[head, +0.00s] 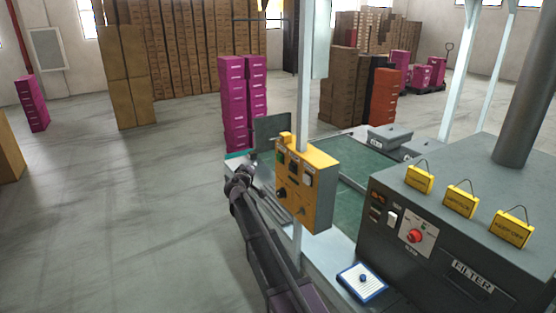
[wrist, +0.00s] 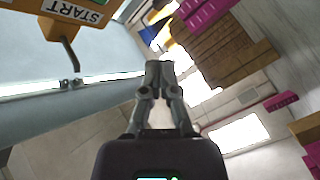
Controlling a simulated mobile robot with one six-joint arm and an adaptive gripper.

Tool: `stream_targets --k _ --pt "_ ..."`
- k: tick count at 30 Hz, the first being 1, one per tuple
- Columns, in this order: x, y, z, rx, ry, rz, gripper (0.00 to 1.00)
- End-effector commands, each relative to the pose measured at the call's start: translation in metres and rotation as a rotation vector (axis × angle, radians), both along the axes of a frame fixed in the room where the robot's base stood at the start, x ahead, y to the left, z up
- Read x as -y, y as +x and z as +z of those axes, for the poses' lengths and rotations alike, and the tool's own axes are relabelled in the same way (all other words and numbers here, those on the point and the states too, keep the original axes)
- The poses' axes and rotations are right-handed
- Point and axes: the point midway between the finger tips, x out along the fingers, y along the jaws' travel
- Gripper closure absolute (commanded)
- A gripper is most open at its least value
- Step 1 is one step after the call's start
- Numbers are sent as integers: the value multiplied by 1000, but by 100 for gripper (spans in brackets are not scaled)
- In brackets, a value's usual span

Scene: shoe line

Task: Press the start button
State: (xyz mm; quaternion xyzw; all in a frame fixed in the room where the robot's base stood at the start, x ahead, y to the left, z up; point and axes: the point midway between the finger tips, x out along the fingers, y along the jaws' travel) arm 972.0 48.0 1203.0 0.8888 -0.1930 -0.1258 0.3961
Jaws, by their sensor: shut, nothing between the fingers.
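A yellow control box (head: 319,207) stands on a post at the near edge of the work table in the head view. Its face has a green patch (head: 281,157), dark switches and small labels. My gripper (head: 253,167) is just left of the box, apart from it, with its fingers together and empty. In the wrist view the shut fingertips (wrist: 160,68) are in the middle. The box shows at the top left there with a white START label (wrist: 73,12), a sliver of green (wrist: 97,22) and a bent grey lever (wrist: 69,53). The button itself is mostly cut off there.
A grey filter cabinet (head: 455,267) with a red knob (head: 415,236) and yellow tags stands at the right. A blue-edged notepad (head: 362,283) lies before it. Pink box stacks (head: 234,110) stand behind the table.

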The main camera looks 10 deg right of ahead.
Motion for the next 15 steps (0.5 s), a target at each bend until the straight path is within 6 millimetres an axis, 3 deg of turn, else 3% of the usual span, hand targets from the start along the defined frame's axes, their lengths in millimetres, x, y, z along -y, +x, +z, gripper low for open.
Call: stream_targets --k 15 --pt "47 16 0 0 1 -1 100"
